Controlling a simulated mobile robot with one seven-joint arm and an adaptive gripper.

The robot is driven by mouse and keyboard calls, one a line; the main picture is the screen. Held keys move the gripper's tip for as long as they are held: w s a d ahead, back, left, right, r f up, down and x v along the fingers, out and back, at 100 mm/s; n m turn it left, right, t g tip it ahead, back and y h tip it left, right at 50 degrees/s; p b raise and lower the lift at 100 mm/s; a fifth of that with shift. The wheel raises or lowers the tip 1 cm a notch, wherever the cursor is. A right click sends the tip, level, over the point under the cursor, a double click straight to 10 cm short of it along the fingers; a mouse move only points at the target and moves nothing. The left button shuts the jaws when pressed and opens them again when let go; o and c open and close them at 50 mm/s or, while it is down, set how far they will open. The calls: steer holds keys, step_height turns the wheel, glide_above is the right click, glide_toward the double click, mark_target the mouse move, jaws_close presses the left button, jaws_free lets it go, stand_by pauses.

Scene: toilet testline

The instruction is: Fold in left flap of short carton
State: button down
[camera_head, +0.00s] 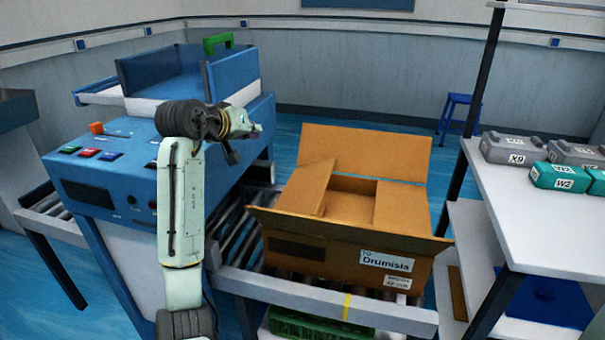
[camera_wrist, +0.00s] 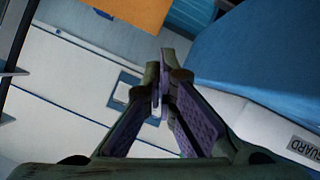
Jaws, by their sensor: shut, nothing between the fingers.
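The short brown carton (camera_head: 388,262) stands open-topped, with a "Drumisla" label on its front. Its left flap (camera_head: 312,188) leans inward over the opening, tilted rather than flat. The right flap (camera_head: 402,208) lies folded in. The back flap (camera_head: 365,150) stands up, and the front flap (camera_head: 350,232) sticks outward toward me.
The carton rests on a roller conveyor (camera_head: 232,235). A blue machine (camera_head: 130,195) with buttons and a raised tray stands left, close to my arm. A white table (camera_head: 545,235) with grey and teal containers is at right, beside a dark post. A green crate (camera_head: 310,326) sits below.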

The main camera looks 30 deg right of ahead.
steer(key=s+d+f+m+g+y, duration=0.1)
steer(key=s+d+f+m+g, duration=0.1)
steer(key=s+d+f+g, duration=0.45)
steer(key=t+p, duration=0.3)
glide_toward(326, 177)
steer(key=w+d, duration=0.1)
steer(key=w+d+r, duration=0.1)
steer(key=shift+w+d+g, duration=0.2)
steer(key=shift+w+g, duration=0.05)
steer(key=shift+w, duration=0.1)
steer(key=shift+s+d+f, duration=0.15)
steer(key=shift+s+f, duration=0.05)
steer(key=shift+f, duration=0.35)
steer(key=shift+s+d+f, duration=0.1)
steer(key=shift+s+f, duration=0.1)
steer(key=shift+f, duration=0.35)
steer(key=shift+s+d+f+p, duration=0.2)
steer(key=shift+f+p, duration=0.15)
steer(key=shift+f, duration=0.3)
